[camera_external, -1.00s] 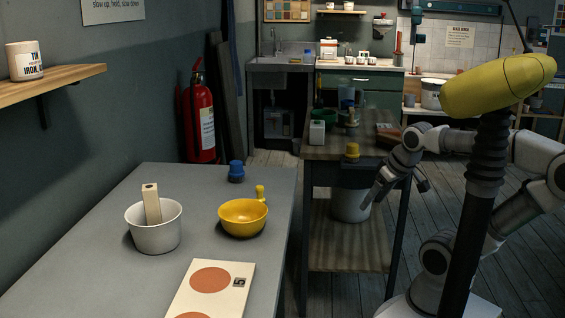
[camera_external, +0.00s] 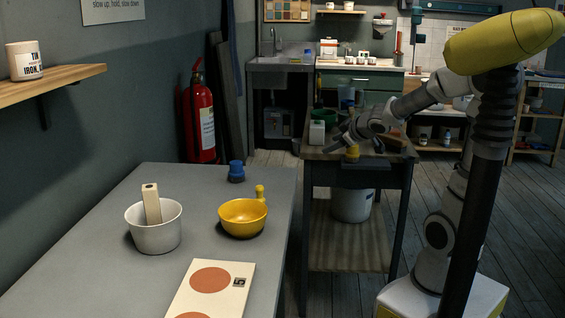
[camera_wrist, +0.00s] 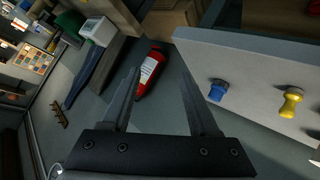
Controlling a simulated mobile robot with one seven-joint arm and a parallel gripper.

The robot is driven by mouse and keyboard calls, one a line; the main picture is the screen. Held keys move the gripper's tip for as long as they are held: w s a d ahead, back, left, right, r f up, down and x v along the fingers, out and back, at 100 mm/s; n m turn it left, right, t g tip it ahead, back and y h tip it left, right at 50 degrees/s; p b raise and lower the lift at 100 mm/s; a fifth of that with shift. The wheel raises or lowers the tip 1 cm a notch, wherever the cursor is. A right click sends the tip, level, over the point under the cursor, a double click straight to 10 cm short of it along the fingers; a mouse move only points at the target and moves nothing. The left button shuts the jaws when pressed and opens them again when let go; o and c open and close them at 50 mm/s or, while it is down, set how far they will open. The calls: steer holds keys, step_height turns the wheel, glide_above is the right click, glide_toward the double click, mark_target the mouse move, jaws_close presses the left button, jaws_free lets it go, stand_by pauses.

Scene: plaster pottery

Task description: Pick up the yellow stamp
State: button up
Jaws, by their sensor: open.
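A yellow stamp (camera_external: 260,192) with a rounded knob stands on the grey table, just behind the yellow bowl (camera_external: 243,218). In the wrist view the yellow stamp (camera_wrist: 291,101) is at the right, beside a blue stamp (camera_wrist: 217,90). The blue stamp (camera_external: 236,171) stands farther back on the table in the external view. My gripper (camera_external: 336,143) is above the wooden bench, to the right of the table and well apart from the yellow stamp. Its two fingers are spread and empty in the wrist view (camera_wrist: 160,88). A second small yellow object (camera_external: 352,152) is on the bench near my gripper.
On the grey table (camera_external: 90,270) stand a white pot (camera_external: 154,235) with a pale block in it and a board (camera_external: 240,270) with red-brown discs. A white container (camera_external: 317,133) stands on the wooden bench (camera_external: 316,153). A fire extinguisher (camera_external: 200,120) hangs behind the table.

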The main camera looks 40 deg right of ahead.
steer(key=w+a+n+y+p, duration=0.2)
steer(key=w+a+n+y, duration=0.1)
steer(key=w, duration=0.2)
steer(key=n+g+y+p, duration=0.5)
steer(key=n+g+y, duration=0.1)
steer(key=y, duration=0.6)
glide_toward(260, 196)
steer(key=shift+h, duration=0.3)
steer(key=b+x, duration=0.1)
steer(key=x, duration=0.1)
steer(key=w+b+x, duration=0.1)
steer(key=x, duration=0.2)
steer(key=r+b+x, duration=0.1)
steer(key=x, duration=0.1)
steer(key=shift+w+a+b, duration=0.3)
steer(key=x, duration=0.1)
steer(key=b+x, duration=0.1)
steer(key=x, duration=0.1)
steer(key=f+b+x, duration=0.1)
steer(key=x, duration=0.1)
steer(key=shift+s+d+r, duration=0.1)
steer(key=shift+s, duration=0.2)
steer(key=shift+r, duration=0.1)
jaws_close()
